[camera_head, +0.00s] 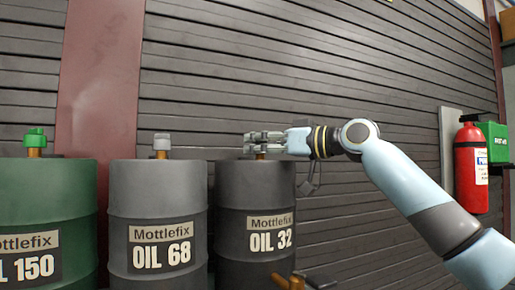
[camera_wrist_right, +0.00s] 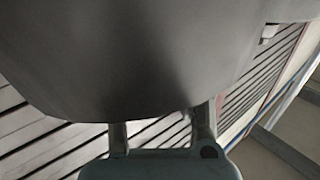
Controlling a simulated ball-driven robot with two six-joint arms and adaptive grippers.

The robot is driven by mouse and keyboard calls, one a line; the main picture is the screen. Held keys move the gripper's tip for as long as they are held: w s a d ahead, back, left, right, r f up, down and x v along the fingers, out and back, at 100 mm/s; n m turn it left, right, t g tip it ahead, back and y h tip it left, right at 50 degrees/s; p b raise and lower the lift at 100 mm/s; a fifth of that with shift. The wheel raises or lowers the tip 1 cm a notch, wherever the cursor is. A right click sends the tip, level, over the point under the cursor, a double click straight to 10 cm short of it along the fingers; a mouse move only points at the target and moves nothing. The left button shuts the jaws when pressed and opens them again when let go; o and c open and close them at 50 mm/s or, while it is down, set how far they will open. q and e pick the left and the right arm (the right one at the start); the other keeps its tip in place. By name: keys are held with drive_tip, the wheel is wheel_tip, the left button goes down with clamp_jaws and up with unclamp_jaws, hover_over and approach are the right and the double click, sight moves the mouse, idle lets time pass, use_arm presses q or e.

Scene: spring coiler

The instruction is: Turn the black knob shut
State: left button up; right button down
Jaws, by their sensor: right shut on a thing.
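The dark drum marked OIL 32 (camera_head: 228,200) stands at the right of a row of drums. A short brass stem (camera_head: 260,156) rises from its top. My right gripper (camera_head: 262,141) reaches in level from the right and is shut at the top of this stem, around the black knob. The fingers hide most of the knob, so its turn angle cannot be told. In the right wrist view a large dark grey surface (camera_wrist_right: 150,55) fills the upper part and covers the fingertips. My left gripper is not in view.
The OIL 68 drum (camera_head: 158,205) with a grey knob (camera_head: 161,142) stands close left. The green OIL 150 drum (camera_head: 45,195) with a green knob (camera_head: 35,138) is farther left. A brass fitting (camera_head: 288,282) shows low in front. A red extinguisher (camera_head: 470,165) hangs right.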

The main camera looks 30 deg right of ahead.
drive_tip(key=c, duration=1.5)
unclamp_jaws()
drive_tip(key=shift+f, duration=0.1)
drive_tip(key=o, duration=0.5)
drive_tip(key=shift+s+d, duration=0.2)
drive_tip(key=shift+s, duration=0.1)
drive_tip(key=shift+w+a, duration=0.1)
drive_tip(key=shift+w, duration=0.05)
drive_tip(key=v, duration=0.5)
drive_tip(key=shift+s+d, duration=0.25)
drive_tip(key=shift+v, duration=0.9)
drive_tip(key=shift+s, duration=0.1)
